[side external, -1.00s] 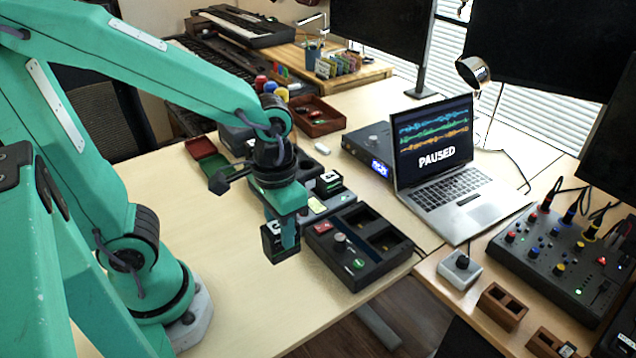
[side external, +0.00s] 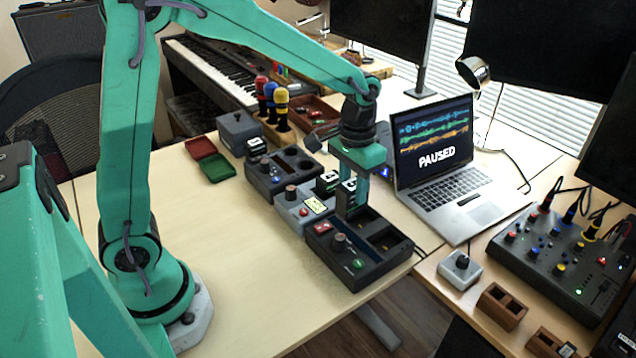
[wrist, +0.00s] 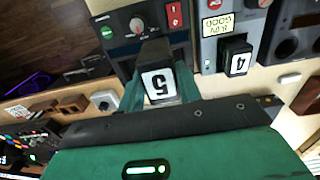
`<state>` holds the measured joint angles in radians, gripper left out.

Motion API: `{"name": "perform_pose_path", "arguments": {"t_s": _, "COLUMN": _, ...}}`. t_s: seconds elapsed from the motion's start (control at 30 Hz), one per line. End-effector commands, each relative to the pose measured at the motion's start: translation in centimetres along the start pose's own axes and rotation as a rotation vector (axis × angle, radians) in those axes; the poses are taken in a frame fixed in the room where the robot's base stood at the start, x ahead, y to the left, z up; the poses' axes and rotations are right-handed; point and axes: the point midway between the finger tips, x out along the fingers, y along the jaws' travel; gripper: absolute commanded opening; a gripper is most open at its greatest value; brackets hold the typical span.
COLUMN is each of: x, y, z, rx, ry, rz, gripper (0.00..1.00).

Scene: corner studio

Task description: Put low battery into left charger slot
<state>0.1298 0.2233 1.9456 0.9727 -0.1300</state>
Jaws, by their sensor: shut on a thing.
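My gripper (side external: 352,207) is shut on a black battery with a white label reading 5 (wrist: 160,84). It holds the battery upright above the back part of the dark charger (side external: 345,277), near its slots. Whether the battery's lower end is inside a slot is hidden by the gripper. The charger (wrist: 126,22) also shows in the wrist view, with a knob, a green button and a red panel. A second battery, labelled 4 (wrist: 238,58), stands in the grey tester (side external: 290,215), whose display reads GOOD. It also shows just left of my gripper (side external: 327,182).
Left of the tester is a dark holder (side external: 268,185) with round wells. Red (side external: 201,147) and green (side external: 218,168) trays lie farther left. The laptop (side external: 440,190) is close behind the charger.

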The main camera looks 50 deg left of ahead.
Motion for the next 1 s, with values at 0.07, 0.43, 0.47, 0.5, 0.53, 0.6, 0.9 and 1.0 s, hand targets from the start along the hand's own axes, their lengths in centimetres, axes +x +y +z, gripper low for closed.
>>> {"name": "perform_pose_path", "arguments": {"t_s": 0.07, "x": 0.5, "y": -0.5, "z": -1.5, "rx": -0.002, "ry": -0.001, "rz": 0.000, "gripper": 0.03}}
{"name": "perform_pose_path", "arguments": {"t_s": 0.43, "x": 1.5, "y": -1.7, "z": -4.8, "rx": 0.000, "ry": 0.001, "rz": 0.000, "gripper": 0.03}}
{"name": "perform_pose_path", "arguments": {"t_s": 0.47, "x": 1.5, "y": -1.7, "z": -4.8, "rx": 0.000, "ry": 0.001, "rz": 0.000, "gripper": 0.03}}
{"name": "perform_pose_path", "arguments": {"t_s": 0.5, "x": 1.6, "y": -1.7, "z": -4.9, "rx": 0.000, "ry": 0.001, "rz": 0.000, "gripper": 0.03}}
{"name": "perform_pose_path", "arguments": {"t_s": 0.53, "x": 1.6, "y": -1.7, "z": -4.9, "rx": 0.000, "ry": 0.001, "rz": 0.000, "gripper": 0.03}}
{"name": "perform_pose_path", "arguments": {"t_s": 0.6, "x": 1.6, "y": -1.7, "z": -4.9, "rx": 0.000, "ry": 0.001, "rz": 0.000, "gripper": 0.03}}
{"name": "perform_pose_path", "arguments": {"t_s": 0.9, "x": 2.3, "y": -1.7, "z": -4.8, "rx": 0.000, "ry": 0.000, "rz": 0.000, "gripper": 0.03}}
{"name": "perform_pose_path", "arguments": {"t_s": 1.0, "x": 2.9, "y": -1.7, "z": -4.8, "rx": 0.000, "ry": -0.001, "rz": 0.000, "gripper": 0.03}}
